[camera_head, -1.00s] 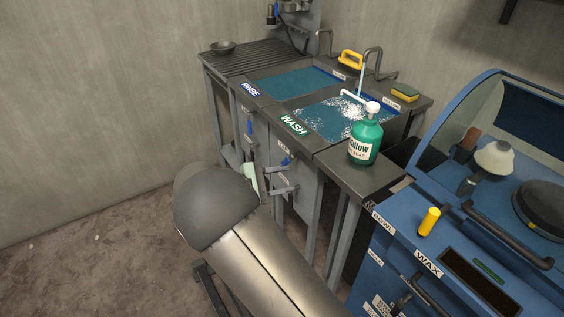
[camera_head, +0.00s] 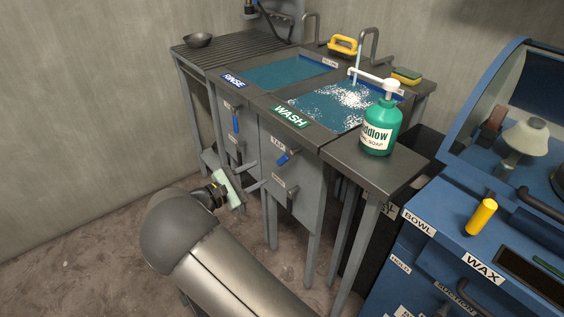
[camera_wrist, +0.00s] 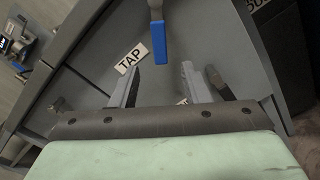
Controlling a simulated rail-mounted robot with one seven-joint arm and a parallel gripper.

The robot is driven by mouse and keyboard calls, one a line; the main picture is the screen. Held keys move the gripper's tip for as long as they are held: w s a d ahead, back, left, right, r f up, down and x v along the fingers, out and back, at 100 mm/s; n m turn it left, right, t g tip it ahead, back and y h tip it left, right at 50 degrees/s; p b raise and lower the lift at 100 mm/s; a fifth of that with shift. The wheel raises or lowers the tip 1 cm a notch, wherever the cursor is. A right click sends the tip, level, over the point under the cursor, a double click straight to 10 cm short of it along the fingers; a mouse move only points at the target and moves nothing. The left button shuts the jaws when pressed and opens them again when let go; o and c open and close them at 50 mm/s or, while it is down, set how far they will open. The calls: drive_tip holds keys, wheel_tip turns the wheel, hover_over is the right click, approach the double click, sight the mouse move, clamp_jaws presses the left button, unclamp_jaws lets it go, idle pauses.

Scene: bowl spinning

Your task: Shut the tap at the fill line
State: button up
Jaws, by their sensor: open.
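The wash basin (camera_head: 335,120) holds blue water with white foam, and a thin stream (camera_head: 356,66) falls into it from the bent spout (camera_head: 371,38). I cannot make out a fill line. The tap lever (camera_head: 286,157) has a blue handle and sits on the front panel by a TAP label (camera_head: 278,142). In the wrist view the blue lever (camera_wrist: 159,42) hangs near the top centre, beside the label (camera_wrist: 132,58). My gripper (camera_wrist: 161,75) is open and empty, its fingers short of the lever and pointing towards the panel. In the head view my gripper (camera_head: 254,189) is low, left of the lever.
A green soap bottle (camera_head: 381,128) stands at the sink's right corner. The rinse basin (camera_head: 285,72) is on the left, with another blue lever (camera_head: 235,120) below. A further handle (camera_head: 291,198) sits under the tap. A blue machine (camera_head: 450,245) fills the right.

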sight(281, 161)
drive_tip(key=x, duration=1)
drive_tip(key=shift+w+d+b, duration=0.2)
drive_tip(key=shift+d+b, duration=0.05)
drive_tip(key=shift+b, duration=0.1)
clamp_jaws()
